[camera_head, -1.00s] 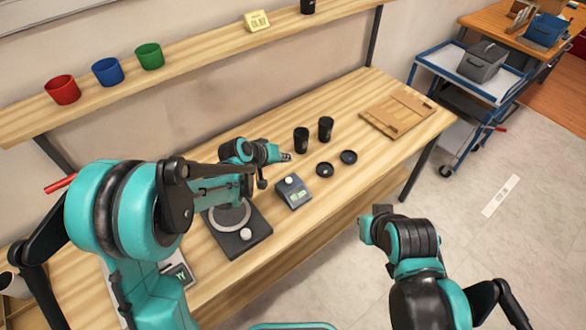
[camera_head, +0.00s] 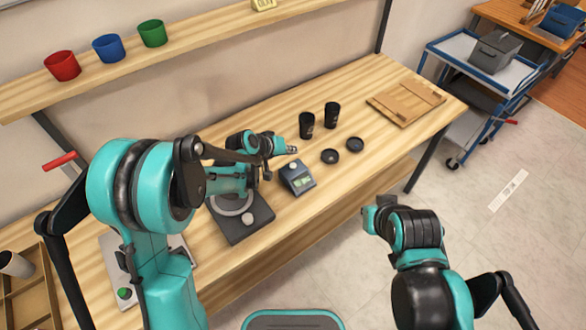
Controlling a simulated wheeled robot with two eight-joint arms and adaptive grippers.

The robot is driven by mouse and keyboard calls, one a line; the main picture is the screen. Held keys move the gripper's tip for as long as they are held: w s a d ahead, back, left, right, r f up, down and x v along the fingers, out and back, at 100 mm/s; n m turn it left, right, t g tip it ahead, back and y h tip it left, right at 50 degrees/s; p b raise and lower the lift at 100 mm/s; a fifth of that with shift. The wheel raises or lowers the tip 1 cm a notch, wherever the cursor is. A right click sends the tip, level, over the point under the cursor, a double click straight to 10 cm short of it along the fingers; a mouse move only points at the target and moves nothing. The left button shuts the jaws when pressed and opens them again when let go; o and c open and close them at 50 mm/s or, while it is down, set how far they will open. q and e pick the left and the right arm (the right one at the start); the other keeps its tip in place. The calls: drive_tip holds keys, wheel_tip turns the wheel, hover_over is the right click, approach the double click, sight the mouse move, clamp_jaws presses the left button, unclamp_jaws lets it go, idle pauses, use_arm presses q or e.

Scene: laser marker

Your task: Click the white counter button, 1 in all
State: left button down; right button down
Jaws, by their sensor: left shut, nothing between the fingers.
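The counter (camera_head: 299,184) is a small dark box with a pale green display, standing on the wooden workbench. Its white button (camera_head: 293,166) is on top at the back. My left gripper (camera_head: 291,150) is shut and empty. Its tip appears just behind and above the button in the head view, with a small gap in the picture. The exact height of the tip over the counter cannot be told. My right gripper (camera_head: 374,214) is off the front of the bench, over the floor, and its fingers do not show clearly.
A dark device with a ring and a white knob (camera_head: 247,219) is left of the counter. Two black cups (camera_head: 306,125) and two dark round lids (camera_head: 330,156) stand to the right. A wooden board (camera_head: 405,102) lies farther right. A shelf (camera_head: 200,55) with coloured cups runs along the wall.

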sight(291, 166)
use_arm(q)
drive_tip(key=shift+f+b, duration=1.5)
drive_tip(key=shift+f, duration=0.75)
drive_tip(key=shift+f, duration=0.1)
drive_tip(key=shift+f+b, duration=0.3)
drive_tip(key=shift+b, duration=0.15)
drive_tip(key=shift+f+b, duration=0.45)
drive_tip(key=shift+f, duration=0.05)
drive_tip(key=shift+r, duration=0.1)
drive_tip(key=shift+r+p, duration=0.6)
drive_tip(key=shift+r, duration=0.25)
